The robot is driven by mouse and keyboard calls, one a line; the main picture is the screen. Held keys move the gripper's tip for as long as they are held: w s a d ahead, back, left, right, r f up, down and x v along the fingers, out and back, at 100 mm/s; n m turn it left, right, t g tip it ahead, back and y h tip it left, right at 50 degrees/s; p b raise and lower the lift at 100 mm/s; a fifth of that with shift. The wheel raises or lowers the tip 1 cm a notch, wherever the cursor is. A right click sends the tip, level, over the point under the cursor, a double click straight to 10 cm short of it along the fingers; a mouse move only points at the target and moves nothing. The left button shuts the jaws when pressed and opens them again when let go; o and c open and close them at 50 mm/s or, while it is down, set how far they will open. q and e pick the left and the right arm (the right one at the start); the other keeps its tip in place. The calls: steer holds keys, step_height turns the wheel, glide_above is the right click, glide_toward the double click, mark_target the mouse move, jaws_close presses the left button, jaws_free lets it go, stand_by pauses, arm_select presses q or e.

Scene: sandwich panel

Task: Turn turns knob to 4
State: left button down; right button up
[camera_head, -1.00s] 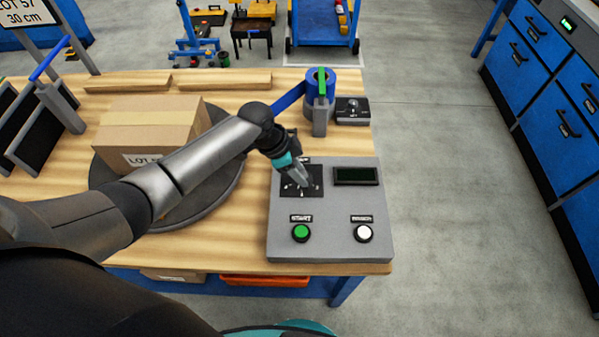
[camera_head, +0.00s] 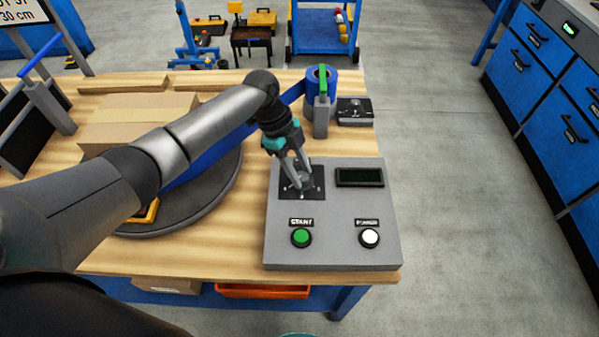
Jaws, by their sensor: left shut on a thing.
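The grey control panel (camera_head: 335,210) lies on the right end of the wooden bench. The turns knob (camera_head: 304,182) sits on a black dial plate (camera_head: 287,190) at the panel's upper left. My left gripper (camera_head: 301,178) comes down from above, shut on the knob with a finger on either side. The fingers cover part of the dial, and its marks are too small to read. A dark display (camera_head: 359,177) is right of the dial. The green START button (camera_head: 300,237) and a white button (camera_head: 369,238) are below.
A blue film roll (camera_head: 312,82) and a small black switch box (camera_head: 355,111) stand behind the panel. The floor right of the bench is clear.

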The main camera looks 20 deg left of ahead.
stand_by(0.3)
arm_select(q)
steer(key=shift+c, duration=2.3)
jaws_free()
steer(key=v, duration=1.5)
steer(key=shift+p, duration=0.4)
